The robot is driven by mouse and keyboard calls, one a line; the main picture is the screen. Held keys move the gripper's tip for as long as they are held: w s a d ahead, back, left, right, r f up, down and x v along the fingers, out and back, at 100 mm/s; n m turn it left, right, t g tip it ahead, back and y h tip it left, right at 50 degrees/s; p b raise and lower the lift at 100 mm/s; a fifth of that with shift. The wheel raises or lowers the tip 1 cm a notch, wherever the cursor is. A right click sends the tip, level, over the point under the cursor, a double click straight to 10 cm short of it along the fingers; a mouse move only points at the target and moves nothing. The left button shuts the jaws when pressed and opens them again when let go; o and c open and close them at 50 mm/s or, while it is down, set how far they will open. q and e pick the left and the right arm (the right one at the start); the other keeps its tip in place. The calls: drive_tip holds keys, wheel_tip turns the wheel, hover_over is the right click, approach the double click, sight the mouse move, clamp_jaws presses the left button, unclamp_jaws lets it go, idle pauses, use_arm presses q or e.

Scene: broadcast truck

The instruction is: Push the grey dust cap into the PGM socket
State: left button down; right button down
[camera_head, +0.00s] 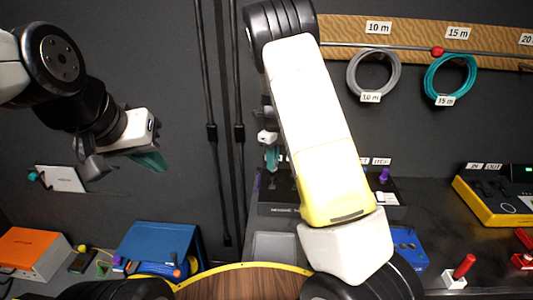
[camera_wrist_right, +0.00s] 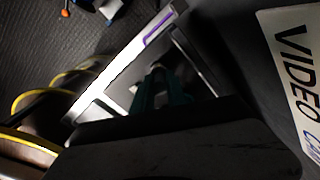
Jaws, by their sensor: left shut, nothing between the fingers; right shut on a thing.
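My right gripper (camera_head: 272,158) hangs in front of the dark connector panel (camera_head: 268,197) at the centre, partly hidden by my own right arm. Its teal fingers (camera_wrist_right: 162,88) also show in the right wrist view, shut close together. A small greyish thing at their tips, seemingly the grey dust cap (camera_wrist_right: 158,66), is dim and mostly hidden by the fingers. I cannot make out the PGM socket; my right arm covers much of the panel. I cannot tell whether the cap touches it. My left gripper (camera_head: 152,162) is shut and empty, in front of the wall at the left.
A blue case (camera_head: 155,245) and an orange box (camera_head: 32,250) sit at the lower left. A yellow-edged unit (camera_head: 490,200) and a red-handled piece (camera_head: 463,267) stand at the right. Black cables hang at the centre; coiled cables (camera_head: 450,77) hang on the wall.

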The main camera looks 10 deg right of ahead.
drive_tip(key=shift+f, duration=1.1)
drive_tip(key=c, duration=1.3)
unclamp_jaws()
drive_tip(key=shift+o, duration=0.2)
wheel_tip(320, 180, up, 8)
drive_tip(key=shift+f, duration=0.15)
